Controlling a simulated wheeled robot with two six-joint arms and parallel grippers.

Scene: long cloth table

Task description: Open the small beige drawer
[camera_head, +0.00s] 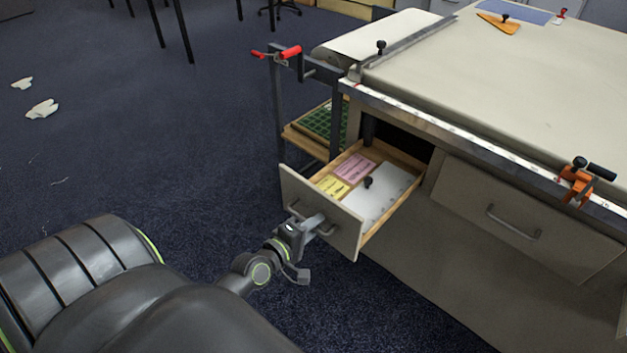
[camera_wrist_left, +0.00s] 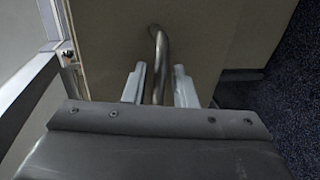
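The small beige drawer (camera_head: 316,208) is pulled well out of the table's left end, showing its wooden sides. Its curved metal handle (camera_wrist_left: 158,62) is on the front panel, which also fills the middle of the left wrist view (camera_wrist_left: 108,45). My left gripper (camera_head: 318,222) is at the handle in the head view. In the left wrist view, the fingers (camera_wrist_left: 160,88) stand on either side of the handle, with narrow gaps visible, so it looks open around the handle. My right gripper is in neither view.
The drawer holds a yellow card (camera_head: 333,186), a pink card (camera_head: 355,167) and a white sheet with a black knob (camera_head: 368,182). A wider closed drawer (camera_head: 520,225) is to the right. A frame with red handles (camera_head: 290,52) stands behind. Carpet at left is mostly free.

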